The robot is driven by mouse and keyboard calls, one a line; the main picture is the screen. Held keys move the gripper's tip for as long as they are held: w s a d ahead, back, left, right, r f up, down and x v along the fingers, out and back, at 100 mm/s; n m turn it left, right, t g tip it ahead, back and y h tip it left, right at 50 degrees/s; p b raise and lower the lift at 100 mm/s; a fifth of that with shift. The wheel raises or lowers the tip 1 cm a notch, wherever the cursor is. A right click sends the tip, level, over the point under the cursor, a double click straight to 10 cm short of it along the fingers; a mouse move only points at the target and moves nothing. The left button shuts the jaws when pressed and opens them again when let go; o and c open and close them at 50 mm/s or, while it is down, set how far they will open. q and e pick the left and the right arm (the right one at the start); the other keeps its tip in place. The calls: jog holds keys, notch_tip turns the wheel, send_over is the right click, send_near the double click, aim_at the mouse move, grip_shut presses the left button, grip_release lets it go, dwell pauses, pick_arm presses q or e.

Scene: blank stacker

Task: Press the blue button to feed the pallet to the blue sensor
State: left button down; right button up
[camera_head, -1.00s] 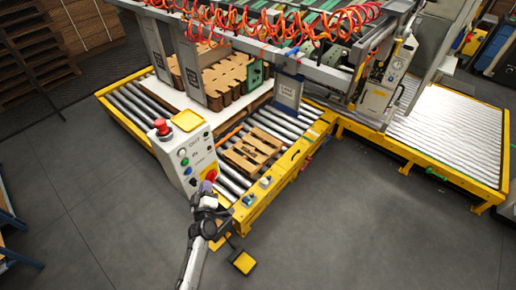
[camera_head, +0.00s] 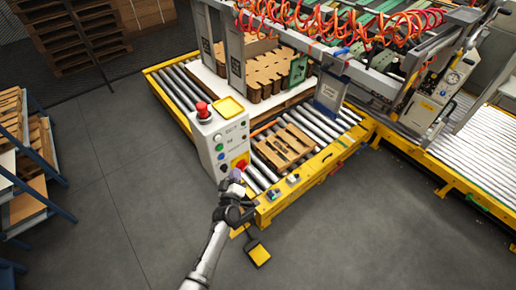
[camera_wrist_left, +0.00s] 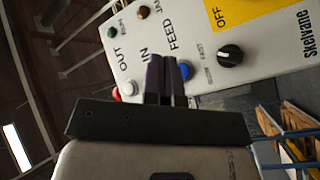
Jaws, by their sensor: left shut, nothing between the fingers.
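The blue button (camera_wrist_left: 184,70) is on the white control box (camera_wrist_left: 210,50), below the word FEED, partly hidden behind my fingers in the left wrist view. The control box also shows in the head view (camera_head: 205,140). My left gripper (camera_wrist_left: 165,75) is shut and empty, its dark fingertips in front of the panel beside the blue button; contact cannot be told. It also shows in the head view (camera_head: 236,175), at the box's lower right. The wooden pallet (camera_head: 285,147) lies on the roller conveyor (camera_head: 262,179). I cannot make out the blue sensor. My right gripper is not clearly visible.
A red emergency stop (camera_head: 203,110) and a yellow tray (camera_head: 229,108) are on top of the box. A black knob (camera_wrist_left: 230,55) sits right of the blue button. A yellow pedal (camera_head: 258,254) lies on the floor. Shelves (camera_head: 30,160) stand left, with clear floor between.

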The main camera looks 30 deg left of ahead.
aim_at(222, 157)
pick_arm(q)
jog(key=d+r+m+h+b, duration=0.25)
jog(key=d+m+h, duration=0.4)
jog(key=m, duration=1.05)
jog(key=shift+s+a+f+m+g+y+p, duration=0.2)
jog(key=shift+a+m+g+y, duration=0.3)
jog(key=shift+m+y, duration=0.35)
jog(key=shift+s+a+f+m+g+y+p, duration=0.1)
jog(key=shift+s+a+f+m+g+y, duration=0.15)
jog(key=shift+a+m+g+y, duration=0.55)
jog(key=shift+s+a+f+m+g+y+p, duration=0.2)
jog(key=shift+m+g+y, duration=0.25)
jog(key=shift+y, duration=0.75)
jog(key=w+a, duration=0.3)
jog(key=a, duration=0.5)
